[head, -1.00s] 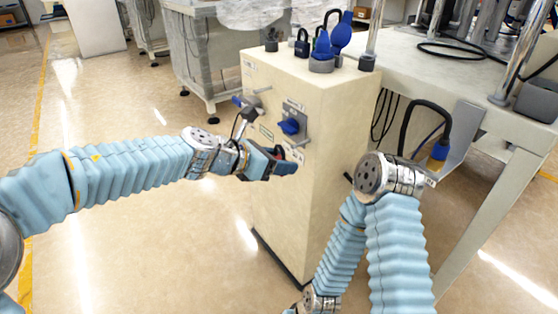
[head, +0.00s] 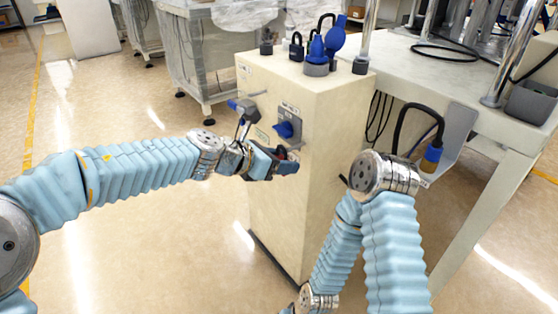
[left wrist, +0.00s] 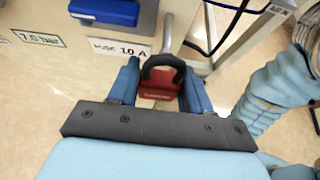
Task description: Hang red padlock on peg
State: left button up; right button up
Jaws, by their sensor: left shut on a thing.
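In the left wrist view the red padlock (left wrist: 158,84) sits between the two blue fingers of my left gripper (left wrist: 160,92), which is shut on it. Its black shackle (left wrist: 166,62) points away from the gripper. A grey rod, seemingly the peg (left wrist: 168,32), shows just beyond the shackle; I cannot tell whether it passes through or touches it. In the head view my left gripper (head: 284,168) is at the cabinet's front face, below the blue switch (head: 285,130). The padlock is mostly hidden there. My right gripper is out of view.
The beige cabinet (head: 330,215) carries black padlocks (head: 296,48) and blue objects (head: 317,55) on top. A grey-and-blue part (head: 243,108) juts from its front. A white table (head: 455,70) and a hanging black cable (head: 400,120) are at right. My right arm is in front of it.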

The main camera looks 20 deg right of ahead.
aim_at(304, 157)
pick_arm(q)
jog(key=shift+w+d+p, duration=0.3)
jog(key=shift+d+p, duration=0.2)
jog(key=shift+d, duration=0.35)
jog(key=shift+w+d+p, duration=0.3)
jog(key=shift+d+p, duration=0.2)
jog(key=shift+d, duration=0.35)
jog(key=shift+f, duration=0.3)
dwell(0.7)
jog(key=o, duration=1.5)
jog(key=v, duration=0.7)
